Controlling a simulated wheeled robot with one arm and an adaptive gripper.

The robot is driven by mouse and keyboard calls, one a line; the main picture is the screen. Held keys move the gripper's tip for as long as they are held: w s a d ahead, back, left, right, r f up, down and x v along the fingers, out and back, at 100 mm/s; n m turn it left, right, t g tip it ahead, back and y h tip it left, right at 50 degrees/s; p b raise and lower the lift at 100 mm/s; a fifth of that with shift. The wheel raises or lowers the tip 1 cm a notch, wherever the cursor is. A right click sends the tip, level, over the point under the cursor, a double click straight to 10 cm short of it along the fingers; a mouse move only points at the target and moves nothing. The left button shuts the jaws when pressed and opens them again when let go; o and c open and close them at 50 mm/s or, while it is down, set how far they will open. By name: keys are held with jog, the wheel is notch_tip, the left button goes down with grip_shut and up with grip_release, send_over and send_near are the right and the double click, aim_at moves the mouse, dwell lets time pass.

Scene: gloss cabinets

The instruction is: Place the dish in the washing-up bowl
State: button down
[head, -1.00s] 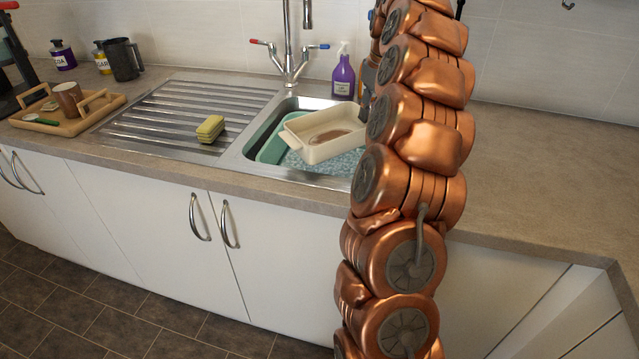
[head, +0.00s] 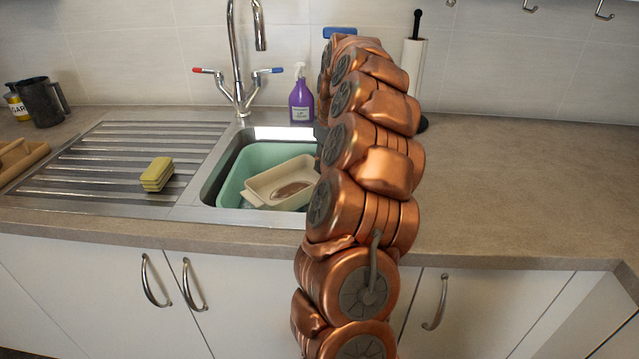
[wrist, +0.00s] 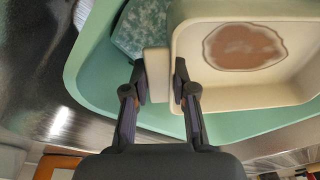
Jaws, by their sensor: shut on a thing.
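The cream rectangular dish (head: 262,188) with a brown stain inside is within the green washing-up bowl (head: 245,160), which sits in the sink. The dish looks slightly tilted, and its right side is hidden by my arm in the head view. In the wrist view the dish (wrist: 190,60) lies inside the rim of the bowl (wrist: 88,70). My gripper (wrist: 159,80) is shut on the handle at the dish's near left side. The head view does not show the fingers. I cannot tell whether the dish rests on the bowl's floor.
A yellow sponge (head: 157,174) lies on the ribbed drainer (head: 100,160) left of the sink. The tap (head: 238,90) and a purple spray bottle (head: 301,98) stand behind. A paper roll (head: 412,75) is behind my arm. The counter at right (head: 520,180) is clear.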

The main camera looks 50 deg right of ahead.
jog(key=shift+f, duration=2.95)
jog(key=shift+f, duration=0.1)
jog(key=c, duration=0.9)
grip_release()
jog(key=shift+c, duration=0.2)
jog(key=r, duration=0.4)
jog(key=s+r, duration=0.1)
jog(key=r, duration=0.3)
jog(key=s+r, duration=0.1)
jog(key=r, duration=0.3)
jog(key=shift+d, duration=0.1)
jog(key=shift+r, duration=0.1)
